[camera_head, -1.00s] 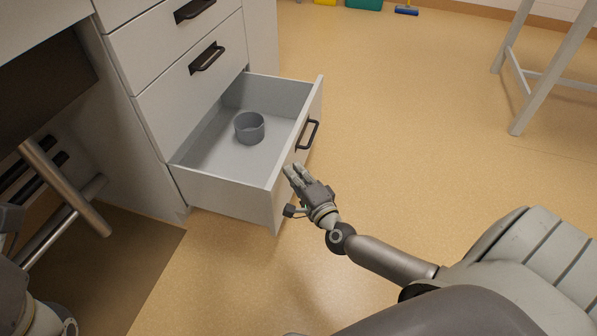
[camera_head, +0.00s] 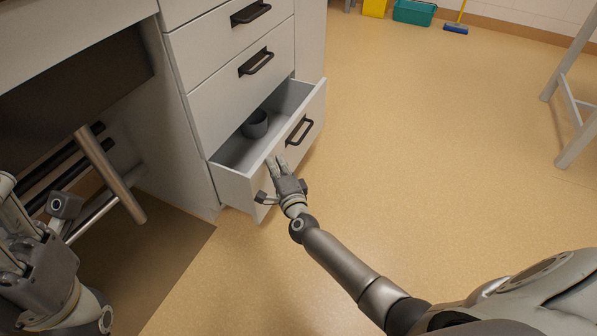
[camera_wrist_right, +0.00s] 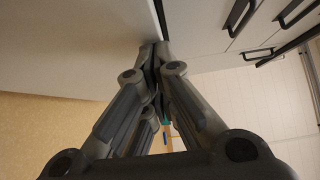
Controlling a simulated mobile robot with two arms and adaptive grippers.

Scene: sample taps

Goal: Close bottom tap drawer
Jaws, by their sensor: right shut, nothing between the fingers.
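The bottom drawer (camera_head: 236,186) of the white cabinet is partly open, with a dark handle (camera_head: 299,130) on its front. A grey round cup (camera_head: 255,124) is inside, towards the cabinet side. My right gripper (camera_head: 276,161) is shut and empty, with its fingertips at the top of the drawer front, left of the handle. In the right wrist view the shut fingertips (camera_wrist_right: 155,48) meet or nearly meet the pale drawer front (camera_wrist_right: 80,40). My left gripper (camera_head: 30,225) is at the left edge, partly cut off, and its jaws are unclear.
Two drawers above, with dark handles (camera_head: 256,62), are shut. A metal leg (camera_head: 110,175) stands under the desk at left.

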